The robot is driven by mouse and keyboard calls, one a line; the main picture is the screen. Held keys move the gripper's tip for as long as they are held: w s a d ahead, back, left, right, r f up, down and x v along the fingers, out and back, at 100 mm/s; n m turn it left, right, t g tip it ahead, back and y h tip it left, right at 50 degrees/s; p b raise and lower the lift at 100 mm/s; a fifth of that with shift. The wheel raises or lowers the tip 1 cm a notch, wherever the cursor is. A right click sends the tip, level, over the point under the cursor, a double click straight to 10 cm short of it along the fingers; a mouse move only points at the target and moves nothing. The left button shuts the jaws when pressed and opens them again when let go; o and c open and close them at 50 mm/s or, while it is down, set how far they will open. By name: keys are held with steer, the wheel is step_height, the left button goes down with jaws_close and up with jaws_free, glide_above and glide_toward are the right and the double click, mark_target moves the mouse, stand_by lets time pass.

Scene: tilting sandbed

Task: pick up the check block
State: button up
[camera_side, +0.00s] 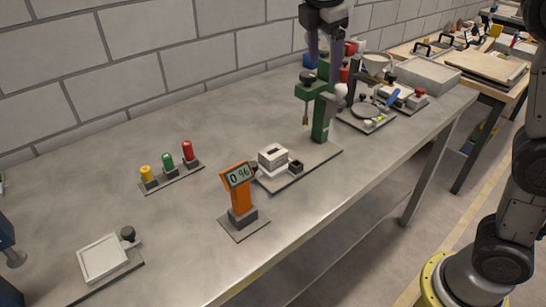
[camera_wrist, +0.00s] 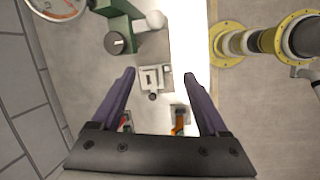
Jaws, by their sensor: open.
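My gripper (camera_side: 326,52) is open, with its purple fingers pointing down above the green stand (camera_side: 321,115). In the wrist view, my gripper (camera_wrist: 160,75) shows its two fingers wide apart with nothing held between them. A white block with a dark slot (camera_side: 272,157) sits on a grey base plate in front of the green stand. A small black block (camera_side: 296,167) sits beside it. In the wrist view, the white piece (camera_wrist: 152,78) appears between the fingertips, well below them. I cannot tell for certain which piece is the check block.
An orange post with a display reading about 0 96 (camera_side: 240,187) stands in front. Yellow, green and red knobs (camera_side: 169,170) stand at left. A white tray (camera_side: 103,259) lies at lower left. More devices (camera_side: 368,110) crowd the back right. The bench between is clear.

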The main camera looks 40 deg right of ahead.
steer(key=w+a+f+n, duration=0.2)
steer(key=w+a+f, duration=0.2)
steer(key=w, duration=0.2)
steer(key=g+h, duration=0.1)
steer(key=g, duration=0.1)
glide_toward(273, 151)
steer(key=f, duration=0.1)
steer(key=s+f, duration=0.1)
steer(key=f, duration=0.1)
steer(key=shift+s+d+n, duration=0.15)
steer(key=shift+d+n, duration=0.15)
steer(key=shift+n, duration=0.1)
steer(key=shift+x, duration=3.15)
steer(key=shift+w+r, duration=0.1)
steer(key=shift+w, duration=0.15)
jaws_close()
